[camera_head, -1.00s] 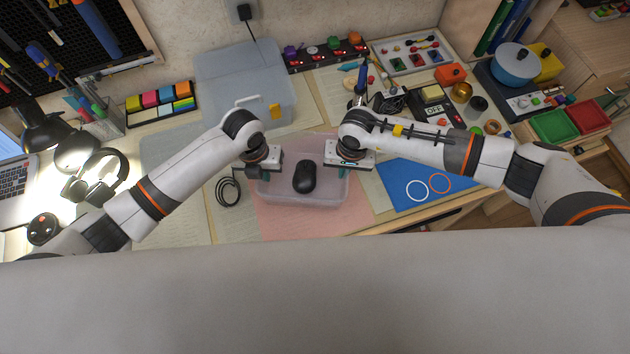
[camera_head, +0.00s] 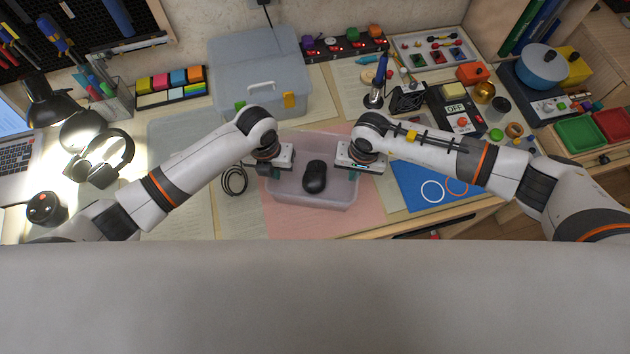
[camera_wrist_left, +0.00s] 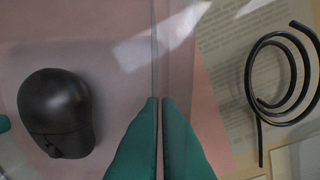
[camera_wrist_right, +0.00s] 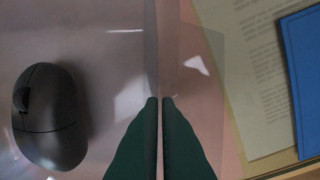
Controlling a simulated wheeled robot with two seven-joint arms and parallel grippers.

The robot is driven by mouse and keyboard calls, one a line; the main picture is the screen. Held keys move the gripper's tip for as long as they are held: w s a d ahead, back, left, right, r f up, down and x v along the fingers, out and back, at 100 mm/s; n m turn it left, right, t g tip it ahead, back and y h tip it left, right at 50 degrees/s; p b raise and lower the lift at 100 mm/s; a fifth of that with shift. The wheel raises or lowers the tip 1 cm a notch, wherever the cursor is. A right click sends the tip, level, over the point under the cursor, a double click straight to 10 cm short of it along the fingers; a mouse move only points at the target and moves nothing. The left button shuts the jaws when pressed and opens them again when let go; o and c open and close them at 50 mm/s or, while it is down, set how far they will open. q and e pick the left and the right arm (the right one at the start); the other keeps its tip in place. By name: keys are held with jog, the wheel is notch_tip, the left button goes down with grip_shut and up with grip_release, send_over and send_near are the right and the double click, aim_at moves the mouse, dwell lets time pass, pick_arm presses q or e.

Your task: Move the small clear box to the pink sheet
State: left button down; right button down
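The small clear box (camera_head: 312,202) is over the pink sheet (camera_head: 300,226) in the head view, with a black mouse (camera_head: 315,177) inside it. I cannot tell whether its base touches the sheet. My left gripper (camera_head: 268,172) is at the box's left wall and my right gripper (camera_head: 357,172) at its right wall. In the left wrist view the green fingers (camera_wrist_left: 160,125) are closed together on the clear wall. In the right wrist view the fingers (camera_wrist_right: 160,125) are closed on the opposite wall. The mouse shows inside in both wrist views.
A coiled black cable (camera_head: 233,180) lies left of the box. A blue sheet (camera_head: 430,186) with rings lies to the right. A larger lidded clear box (camera_head: 258,80) stands behind. A soldering iron stand (camera_head: 375,95) and several small items are at the back right.

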pick_arm(q)
jog(key=shift+f+b, duration=0.3)
jog(key=shift+f, duration=0.25)
pick_arm(e)
jog(key=shift+f, duration=0.55)
pick_arm(q)
jog(key=c, duration=1.8)
grip_release()
jog(key=shift+r, duration=0.3)
jog(key=shift+c, duration=0.2)
pick_arm(e)
jog(key=c, duration=1.9)
grip_release()
jog(key=shift+r, duration=0.25)
pick_arm(q)
jog(key=shift+o, duration=1)
pick_arm(e)
jog(key=shift+o, duration=1.1)
pick_arm(q)
jog(key=shift+p, duration=0.3)
pick_arm(e)
jog(key=shift+r, duration=0.2)
pick_arm(q)
notch_tip(320, 180, up, 12)
jog(key=shift+a, duration=0.4)
pick_arm(e)
notch_tip(320, 180, up, 12)
jog(key=shift+d+f, duration=0.15)
jog(key=shift+d, duration=0.25)
jog(key=shift+s, duration=0.1)
